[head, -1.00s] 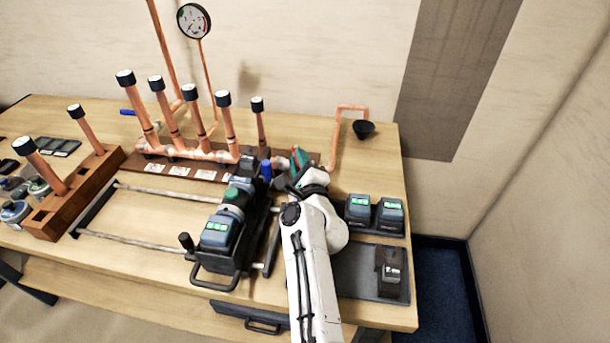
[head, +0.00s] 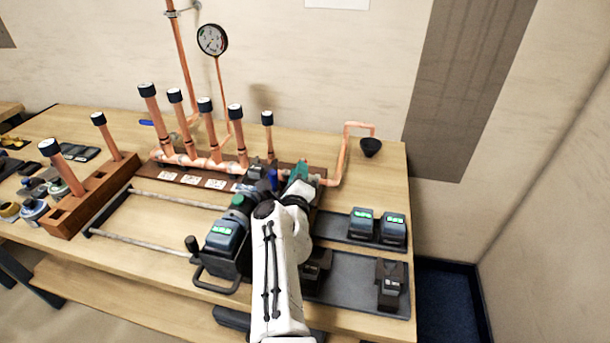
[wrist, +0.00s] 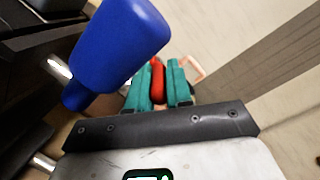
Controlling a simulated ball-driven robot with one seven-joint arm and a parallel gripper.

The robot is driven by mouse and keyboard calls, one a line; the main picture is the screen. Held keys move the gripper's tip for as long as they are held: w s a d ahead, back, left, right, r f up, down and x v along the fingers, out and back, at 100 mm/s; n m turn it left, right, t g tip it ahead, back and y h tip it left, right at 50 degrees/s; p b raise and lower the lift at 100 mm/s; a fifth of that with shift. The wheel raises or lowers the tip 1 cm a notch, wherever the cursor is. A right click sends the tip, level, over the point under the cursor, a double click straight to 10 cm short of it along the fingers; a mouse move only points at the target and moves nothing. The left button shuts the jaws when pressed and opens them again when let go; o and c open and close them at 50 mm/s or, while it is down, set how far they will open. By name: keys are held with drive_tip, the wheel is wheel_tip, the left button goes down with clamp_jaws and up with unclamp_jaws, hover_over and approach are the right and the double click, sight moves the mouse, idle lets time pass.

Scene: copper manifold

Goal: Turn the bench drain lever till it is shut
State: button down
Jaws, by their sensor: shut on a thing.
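My gripper (head: 300,172) is at the right end of the copper manifold (head: 205,162), close to the drain pipe (head: 343,155) that bends over a black funnel (head: 370,147). In the wrist view its teal fingers (wrist: 158,85) are shut on a red lever handle (wrist: 157,78). Only part of this handle shows between the fingers. The lever's valve body and exact angle are hidden by my gripper and arm in the head view. A blue lever handle (wrist: 120,45) stands large and near, to the left of the fingers; it also shows in the head view (head: 272,179).
A power tool with a green display (head: 222,236) stands left of my arm, near two metal rails (head: 170,200). Chargers (head: 378,226) and a dark tray (head: 350,285) lie to the right. A wooden rack (head: 95,200) with pipes stands at left. A pressure gauge (head: 212,39) hangs behind.

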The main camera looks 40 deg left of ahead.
drive_tip(key=shift+f, duration=0.1)
idle(0.4)
drive_tip(key=c, duration=1)
unclamp_jaws()
drive_tip(key=shift+c, duration=0.2)
drive_tip(key=shift+s, duration=0.1)
drive_tip(key=shift+s+d+r+p, duration=0.3)
drive_tip(key=shift+s+p, duration=0.2)
drive_tip(key=shift+p, duration=0.65)
drive_tip(key=p+v, duration=0.4)
drive_tip(key=v, duration=0.5)
drive_tip(key=shift+s+d+f, duration=0.15)
drive_tip(key=shift+d+f, duration=0.05)
drive_tip(key=shift+f, duration=0.1)
